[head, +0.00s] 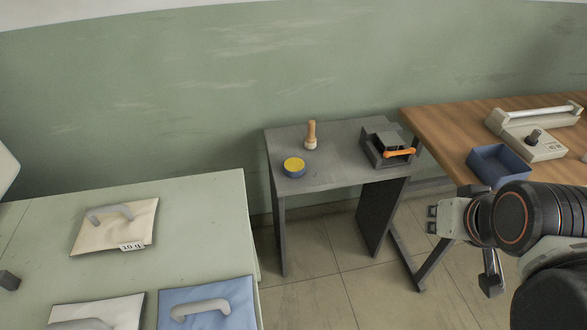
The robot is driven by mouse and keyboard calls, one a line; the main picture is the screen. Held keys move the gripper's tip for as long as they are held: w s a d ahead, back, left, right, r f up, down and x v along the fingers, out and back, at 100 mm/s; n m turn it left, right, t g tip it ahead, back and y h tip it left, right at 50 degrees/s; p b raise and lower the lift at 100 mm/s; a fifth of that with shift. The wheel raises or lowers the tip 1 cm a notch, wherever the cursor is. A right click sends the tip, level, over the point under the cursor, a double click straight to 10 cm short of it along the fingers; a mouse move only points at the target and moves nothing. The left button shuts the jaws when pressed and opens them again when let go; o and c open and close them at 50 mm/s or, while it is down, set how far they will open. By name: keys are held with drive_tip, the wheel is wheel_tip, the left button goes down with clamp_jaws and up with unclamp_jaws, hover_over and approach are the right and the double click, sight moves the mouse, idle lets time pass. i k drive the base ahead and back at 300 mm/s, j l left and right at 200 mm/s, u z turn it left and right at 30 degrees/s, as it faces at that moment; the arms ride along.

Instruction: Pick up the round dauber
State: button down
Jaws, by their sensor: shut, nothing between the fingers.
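The round dauber (311,136) stands upright on a small grey table, toward its back. It has a light wooden handle and a pale round base. A round blue tin with a yellow top (293,167) sits in front of it and to its left, apart from it. My gripper (433,218) is at the right, in front of the grey table and well to the right of the dauber. It is shut and empty, touching nothing that I can see.
The grey table (335,172) also bears a dark device with an orange handle (398,152). A wooden table (450,135) at the right holds a blue tray (498,165) and a beige machine (530,130). A pale green table (195,215) at the left holds several pads with handles.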

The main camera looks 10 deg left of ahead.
sight(311, 141)
drive_tip(key=i+j+z, duration=0.1)
drive_tip(key=i+z, duration=0.15)
drive_tip(key=i, duration=0.65)
drive_tip(key=i+j+z, duration=0.1)
drive_tip(key=i+j, duration=0.2)
drive_tip(key=i+j+z, duration=0.15)
drive_tip(key=i+j, duration=0.15)
drive_tip(key=j, duration=0.15)
drive_tip(key=k+l+u, duration=0.1)
drive_tip(key=k, duration=0.05)
